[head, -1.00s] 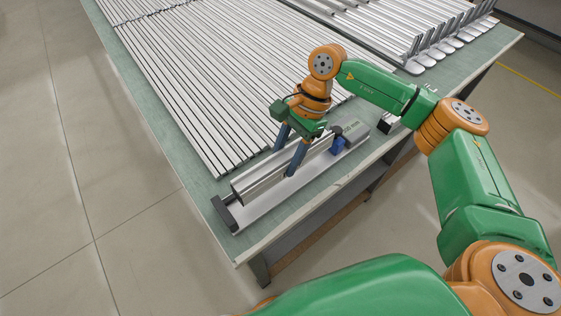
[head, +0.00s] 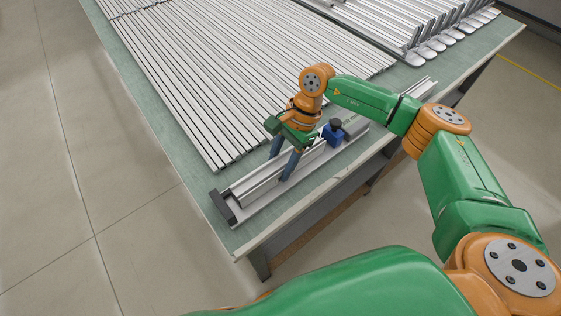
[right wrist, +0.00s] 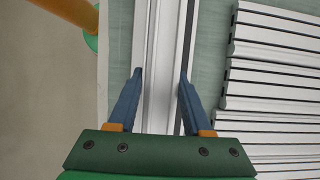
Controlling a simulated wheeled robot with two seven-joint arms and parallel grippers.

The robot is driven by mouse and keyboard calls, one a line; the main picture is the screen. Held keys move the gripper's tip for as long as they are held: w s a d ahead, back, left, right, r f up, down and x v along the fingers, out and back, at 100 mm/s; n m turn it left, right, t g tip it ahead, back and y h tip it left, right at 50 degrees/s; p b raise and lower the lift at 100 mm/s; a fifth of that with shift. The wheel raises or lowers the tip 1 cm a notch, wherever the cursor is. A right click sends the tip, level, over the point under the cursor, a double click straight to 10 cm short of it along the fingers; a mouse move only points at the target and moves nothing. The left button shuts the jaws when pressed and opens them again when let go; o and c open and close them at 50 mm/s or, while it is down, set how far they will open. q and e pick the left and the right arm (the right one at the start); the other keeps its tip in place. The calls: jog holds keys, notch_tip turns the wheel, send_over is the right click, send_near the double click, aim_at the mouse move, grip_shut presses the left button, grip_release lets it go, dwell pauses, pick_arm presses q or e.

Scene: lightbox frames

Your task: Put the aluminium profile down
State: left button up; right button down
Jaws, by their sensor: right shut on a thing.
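The aluminium profile (head: 258,186) is a silver bar lying lengthwise along a metal fixture (head: 290,190) near the table's front corner. Its near end is close to the fixture's black end stop (head: 223,207). My right gripper (head: 279,169) points down and is shut on the profile, one blue finger on each side. In the right wrist view the profile (right wrist: 161,50) runs between the two fingers (right wrist: 161,72). The profile looks low on the fixture, but I cannot tell whether it touches the base. My left gripper is not in view.
A blue clamp block (head: 332,135) with a black knob stands at the fixture's far part, close to the gripper. Several long profiles (head: 220,80) lie in rows behind it. More bars with flat ends (head: 430,50) lie at the back right. The green table edge (head: 235,250) is near.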

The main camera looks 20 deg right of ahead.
aim_at(280, 162)
jog(key=shift+c, duration=1.6)
grip_release()
jog(key=shift+r, duration=0.1)
jog(key=shift+r+p, duration=0.95)
jog(key=shift+p, duration=0.3)
jog(key=shift+w+d+r+b, duration=0.25)
jog(key=shift+d+r+b, duration=0.3)
jog(key=shift+b, duration=0.3)
jog(key=b+v, duration=0.1)
jog(key=v, duration=0.8)
jog(key=shift+r, duration=0.45)
jog(key=shift+s+a, duration=0.1)
